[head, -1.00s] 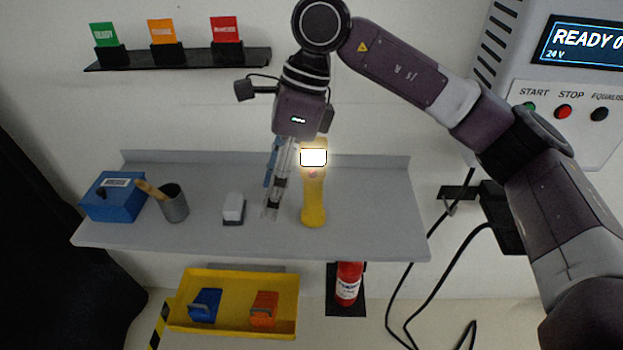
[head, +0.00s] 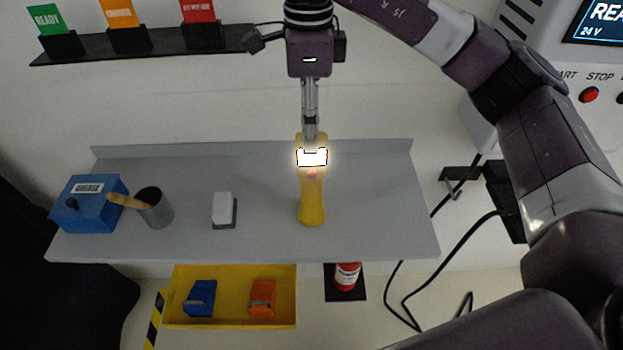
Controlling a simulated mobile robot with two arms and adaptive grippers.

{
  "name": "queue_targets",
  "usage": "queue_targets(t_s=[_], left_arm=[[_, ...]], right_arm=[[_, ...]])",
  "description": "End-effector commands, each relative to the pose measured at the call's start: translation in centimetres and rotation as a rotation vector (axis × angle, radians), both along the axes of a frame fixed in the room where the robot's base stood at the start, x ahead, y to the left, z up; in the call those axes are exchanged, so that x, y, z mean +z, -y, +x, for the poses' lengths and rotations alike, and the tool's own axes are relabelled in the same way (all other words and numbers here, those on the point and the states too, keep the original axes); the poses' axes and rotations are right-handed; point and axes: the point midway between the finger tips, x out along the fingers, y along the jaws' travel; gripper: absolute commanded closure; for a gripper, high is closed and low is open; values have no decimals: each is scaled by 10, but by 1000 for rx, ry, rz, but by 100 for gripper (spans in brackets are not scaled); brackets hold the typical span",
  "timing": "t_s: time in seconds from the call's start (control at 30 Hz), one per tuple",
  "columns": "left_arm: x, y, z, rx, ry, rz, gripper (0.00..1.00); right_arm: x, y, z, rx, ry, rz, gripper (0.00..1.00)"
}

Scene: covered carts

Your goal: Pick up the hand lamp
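The hand lamp (head: 312,204) is yellow and stands upright on the grey shelf (head: 265,235), with a bright lit window near its top. My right gripper (head: 311,138) comes down from above, its fingers pointing down at the lamp's head. The fingertips overlap the top of the lamp and the upper edge of the glowing window. The fingers line up edge-on, so their gap is hidden, and I cannot tell whether they touch the lamp. My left gripper is out of view.
On the shelf left of the lamp are a white-and-grey block (head: 222,208), a grey cup (head: 155,207) with a wooden-handled tool, and a blue box (head: 88,204). A yellow tray (head: 232,284) and a red extinguisher (head: 347,275) are below. Black cables hang at right.

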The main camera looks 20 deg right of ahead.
Motion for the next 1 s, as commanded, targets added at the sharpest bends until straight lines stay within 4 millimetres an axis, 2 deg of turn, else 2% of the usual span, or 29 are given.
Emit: queue_targets(t_s=[0.07, 0.17, 0.4, 0.5, 0.67, 1.0], left_arm=[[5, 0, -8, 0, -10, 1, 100], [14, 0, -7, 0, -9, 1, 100], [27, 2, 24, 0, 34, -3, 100], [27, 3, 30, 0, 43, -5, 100], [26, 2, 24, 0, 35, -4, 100], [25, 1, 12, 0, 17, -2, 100]], right_arm=[[-6, 1, -1, 0, -3, 1, 48], [-16, 4, -2, -1, -5, -1, 48], [-46, 5, -2, -1, -2, 0, 48], [-50, 5, -1, -1, 0, 1, 48], [-50, 5, -1, 0, 0, 1, 48], [-50, 5, -1, 0, 0, 1, 85]])
